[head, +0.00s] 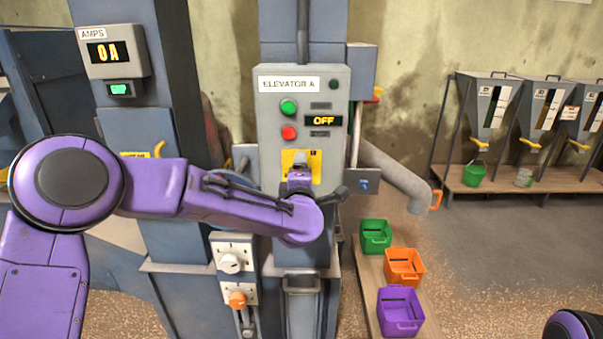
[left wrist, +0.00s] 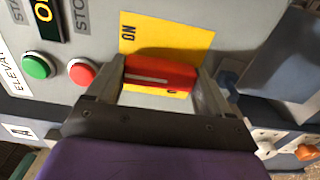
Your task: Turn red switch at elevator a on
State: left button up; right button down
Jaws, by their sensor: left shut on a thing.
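The panel labelled ELEVATOR A (head: 338,100) faces me in the head view, and its display (head: 323,121) reads OFF. The red switch (left wrist: 160,73) has a white line on it and sits on a yellow plate (left wrist: 190,40) marked ON in the left wrist view. My left gripper (head: 298,172) is at the yellow plate in the head view and hides the switch there. In the left wrist view its two fingers are shut on the red switch, one at each end. My right gripper is out of view; only a bit of my right arm shows at the lower right.
A green button (head: 288,107) and a red button (head: 289,132) sit above the switch. An AMPS meter (head: 109,52) reads 0A at left. A grey pipe (head: 400,180) slopes down right of the panel. Green (head: 375,242), orange (head: 404,269) and purple (head: 401,312) bins stand below.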

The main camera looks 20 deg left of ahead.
pick_arm(q)
jog(key=shift+r, duration=0.15)
dwell(0.4)
jog(key=o, duration=0.9)
jog(key=shift+o, duration=0.2)
jog(key=b+v, duration=0.3)
jog(key=v, duration=0.7)
jog(key=shift+s, duration=0.2)
